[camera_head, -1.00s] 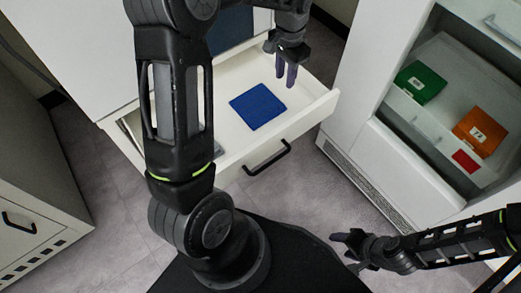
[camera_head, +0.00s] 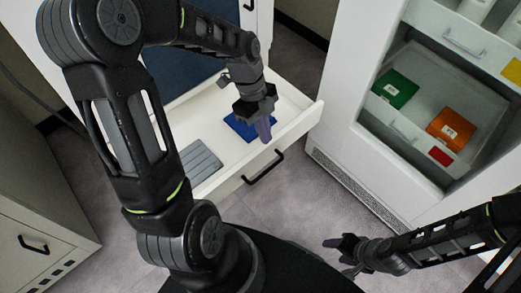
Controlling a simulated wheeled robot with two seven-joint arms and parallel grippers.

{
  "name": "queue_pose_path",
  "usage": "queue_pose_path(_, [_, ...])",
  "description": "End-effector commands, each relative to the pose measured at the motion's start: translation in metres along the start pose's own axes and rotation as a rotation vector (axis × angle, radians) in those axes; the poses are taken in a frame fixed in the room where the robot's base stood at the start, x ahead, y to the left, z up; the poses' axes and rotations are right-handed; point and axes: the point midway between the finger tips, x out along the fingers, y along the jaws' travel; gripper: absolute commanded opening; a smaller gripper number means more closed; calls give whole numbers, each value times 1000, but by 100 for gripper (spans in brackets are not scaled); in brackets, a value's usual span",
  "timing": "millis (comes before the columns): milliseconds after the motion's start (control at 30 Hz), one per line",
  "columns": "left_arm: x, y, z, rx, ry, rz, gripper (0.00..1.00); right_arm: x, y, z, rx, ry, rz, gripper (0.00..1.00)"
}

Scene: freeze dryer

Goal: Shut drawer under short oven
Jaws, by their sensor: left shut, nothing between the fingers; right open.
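The white drawer (camera_head: 300,120) stands pulled out below the dark-fronted cabinet (camera_head: 185,78). A blue flat item (camera_head: 238,127) and a grey ribbed item (camera_head: 200,162) lie inside it. The drawer's black handle (camera_head: 264,168) is on its front face. My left gripper (camera_head: 264,132) is shut and empty, pointing down over the drawer near the front panel, just behind the handle in the picture. It covers part of the blue item. Whether it touches the drawer cannot be told. My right gripper (camera_head: 335,256) is open and empty at the lower right, over the floor, away from the drawer.
A white glass-fronted cabinet (camera_head: 340,130) stands to the right, holding a green box (camera_head: 395,90) and an orange box (camera_head: 450,130). A low cabinet (camera_head: 35,215) with a black handle is at the left. Grey floor (camera_head: 290,200) is clear in front of the drawer.

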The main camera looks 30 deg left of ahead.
Motion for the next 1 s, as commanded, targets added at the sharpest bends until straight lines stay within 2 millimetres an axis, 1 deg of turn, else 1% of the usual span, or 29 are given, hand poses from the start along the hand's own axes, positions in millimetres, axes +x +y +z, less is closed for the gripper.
queue_pose_path(33, [0,-1,0,58,1,-3,0,0,0,0,0,0,0,54])
queue_pose_path(100, [0,-2,0,121,1,-6,0,0,0,0,0,0,0,54])
queue_pose_path(167, [0,-2,0,149,0,-6,0,0,0,0,-1,0,0,54])
queue_pose_path(467, [0,-2,0,158,-1,-6,0,0,0,0,0,0,0,54])
queue_pose_path(633, [6,-2,0,157,-1,-5,0,2,0,0,0,0,0,54])
queue_pose_path(767, [20,-2,0,156,1,-3,0,4,2,0,0,0,0,54])
queue_pose_path(867, [36,-2,0,156,1,-3,0,7,3,0,0,0,0,54])
queue_pose_path(1000, [64,-1,0,157,1,-1,0,12,5,0,0,0,0,54])
